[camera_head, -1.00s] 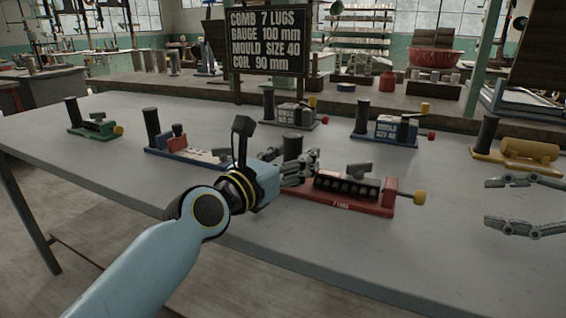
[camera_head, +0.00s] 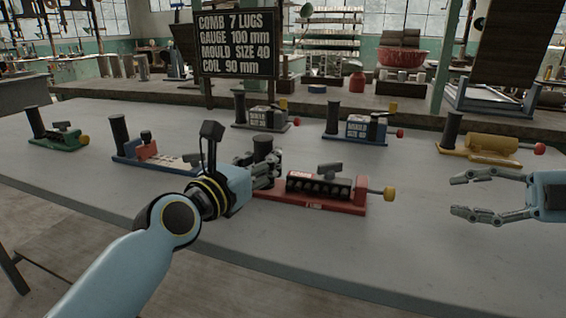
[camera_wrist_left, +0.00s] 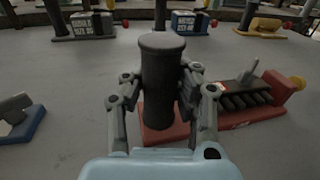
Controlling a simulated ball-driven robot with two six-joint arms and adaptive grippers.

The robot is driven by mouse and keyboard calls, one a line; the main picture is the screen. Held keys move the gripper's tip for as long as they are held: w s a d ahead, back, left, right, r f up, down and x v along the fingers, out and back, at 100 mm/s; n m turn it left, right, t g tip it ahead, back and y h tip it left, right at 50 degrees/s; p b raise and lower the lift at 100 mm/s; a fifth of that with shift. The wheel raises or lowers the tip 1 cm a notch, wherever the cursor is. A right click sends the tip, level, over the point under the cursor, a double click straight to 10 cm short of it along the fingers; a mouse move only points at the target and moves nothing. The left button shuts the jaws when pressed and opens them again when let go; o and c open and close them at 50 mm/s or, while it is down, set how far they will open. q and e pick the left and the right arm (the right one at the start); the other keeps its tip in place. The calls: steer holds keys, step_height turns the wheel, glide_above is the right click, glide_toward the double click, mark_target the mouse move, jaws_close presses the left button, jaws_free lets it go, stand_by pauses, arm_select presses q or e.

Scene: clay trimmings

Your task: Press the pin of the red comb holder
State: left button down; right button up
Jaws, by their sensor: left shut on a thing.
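The red comb holder (camera_head: 340,208) stands on the grey table. It carries a dark row of lugs (camera_head: 318,188) with a grey lever above, and a red end block (camera_head: 361,196) with a yellow-knobbed pin (camera_head: 389,194) sticking out to the right. At its left end is a black upright post (camera_head: 263,146). My left gripper (camera_head: 266,168) is shut on this post; the left wrist view shows a finger on each side of the post (camera_wrist_left: 163,75). My right gripper (camera_head: 463,195) is open and empty, to the right of the yellow knob and apart from it.
Other holders stand around: green (camera_head: 58,138), blue with a red block (camera_head: 158,157), grey (camera_head: 266,118), blue (camera_head: 360,128) and yellow (camera_head: 485,148). A dark sign (camera_head: 237,45) reads comb 7 lugs, mould size 40. The table's front right (camera_head: 430,255) is clear.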

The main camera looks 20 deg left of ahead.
steer(key=c, duration=0.4)
jaws_close()
steer(key=n, duration=0.4)
steer(key=d+n, duration=0.1)
steer(key=shift+w+d+r+n+g+h, duration=0.1)
steer(key=shift+w+r+n+g+h, duration=0.05)
steer(key=shift+w+n+g+h, duration=0.2)
steer(key=n, duration=0.3)
steer(key=d+n, duration=0.1)
steer(key=n, duration=0.1)
steer(key=shift+w+d+r+g, duration=0.1)
steer(key=shift+w+r+g, duration=0.05)
steer(key=shift+w+g, duration=0.15)
steer(key=n, duration=0.3)
steer(key=shift+d+r+h, duration=0.1)
steer(key=shift+d+h, duration=0.25)
steer(key=n, duration=0.3)
steer(key=d+n+g, duration=0.1)
steer(key=n, duration=0.1)
steer(key=shift+w+d+r+h, duration=0.1)
steer(key=shift+w+r+h, duration=0.1)
steer(key=shift+r+h, duration=0.1)
steer(key=n, duration=0.2)
steer(key=d+n, duration=0.1)
steer(key=n, duration=0.4)
steer(key=shift+w+d+r+g+h, duration=0.15)
steer(key=shift+d+r+g+h, duration=0.15)
steer(key=shift+d+r+g, duration=0.05)
